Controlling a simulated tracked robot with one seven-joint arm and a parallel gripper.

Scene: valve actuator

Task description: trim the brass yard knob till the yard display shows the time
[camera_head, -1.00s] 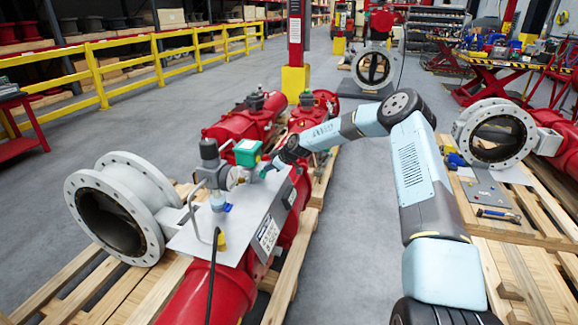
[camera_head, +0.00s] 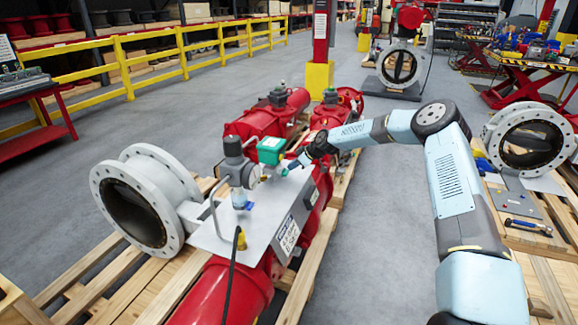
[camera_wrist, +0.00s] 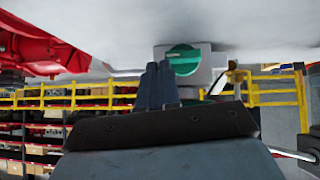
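A green box-shaped unit (camera_head: 270,150) sits on the fittings above the white plate (camera_head: 215,242) of the red actuator in the head view. My gripper (camera_head: 286,169) is at its right side, very close; contact cannot be told. In the wrist view, which looks upside down, a round green part (camera_wrist: 183,60) sits on a pale block just beyond my fingertips (camera_wrist: 159,66). The two dark fingers are close together, with nothing visible between them. I cannot make out a brass knob, and no display reading is legible.
A grey cylinder (camera_head: 233,150) and a bent metal pipe (camera_head: 213,208) stand left of the green unit. A black cable (camera_head: 232,275) hangs in front. A grey flanged valve (camera_head: 140,205) is left, and another pallet with a valve (camera_head: 527,142) is right. Floor between pallets is clear.

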